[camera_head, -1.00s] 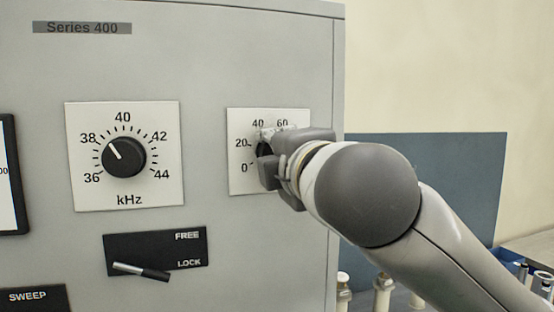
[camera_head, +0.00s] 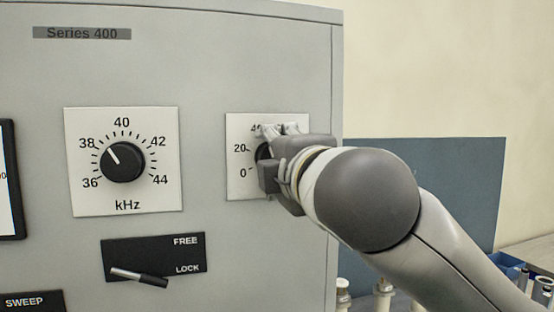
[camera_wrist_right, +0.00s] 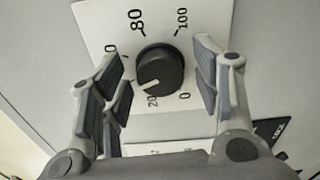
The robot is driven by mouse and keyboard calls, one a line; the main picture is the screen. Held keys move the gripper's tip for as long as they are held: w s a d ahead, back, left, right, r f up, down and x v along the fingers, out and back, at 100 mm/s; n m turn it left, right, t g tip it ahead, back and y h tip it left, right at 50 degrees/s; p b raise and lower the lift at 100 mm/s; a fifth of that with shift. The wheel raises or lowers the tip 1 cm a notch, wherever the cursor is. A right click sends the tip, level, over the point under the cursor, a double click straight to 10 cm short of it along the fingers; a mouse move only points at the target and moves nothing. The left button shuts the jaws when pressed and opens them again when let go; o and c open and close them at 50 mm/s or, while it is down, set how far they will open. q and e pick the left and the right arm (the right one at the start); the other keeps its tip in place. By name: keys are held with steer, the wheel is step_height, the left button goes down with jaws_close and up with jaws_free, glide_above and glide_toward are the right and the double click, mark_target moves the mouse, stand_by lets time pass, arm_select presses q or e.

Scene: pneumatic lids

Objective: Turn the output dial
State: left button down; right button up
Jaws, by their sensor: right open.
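The output dial is a round black knob (camera_wrist_right: 160,70) on a white scale plate (camera_head: 240,122) at the panel's right. In the right wrist view its white pointer line is near the 20 mark. My right gripper (camera_wrist_right: 158,60) is open around the knob, with fingers on its left and right sides in that view and gaps visible between them and the knob. In the head view my right gripper (camera_head: 267,154) covers most of the knob and the upper scale numbers. My left gripper is not in view.
A kHz dial (camera_head: 123,161) sits left on the same grey panel (camera_head: 220,60). Below it is a FREE/LOCK lever (camera_head: 139,277), set near LOCK. A blue-grey board (camera_head: 470,190) and small bottles (camera_head: 384,295) stand to the right, behind my arm.

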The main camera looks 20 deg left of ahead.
steer(key=shift+s, duration=0.1)
steer(key=v, duration=1.2)
steer(key=shift+f, duration=0.1)
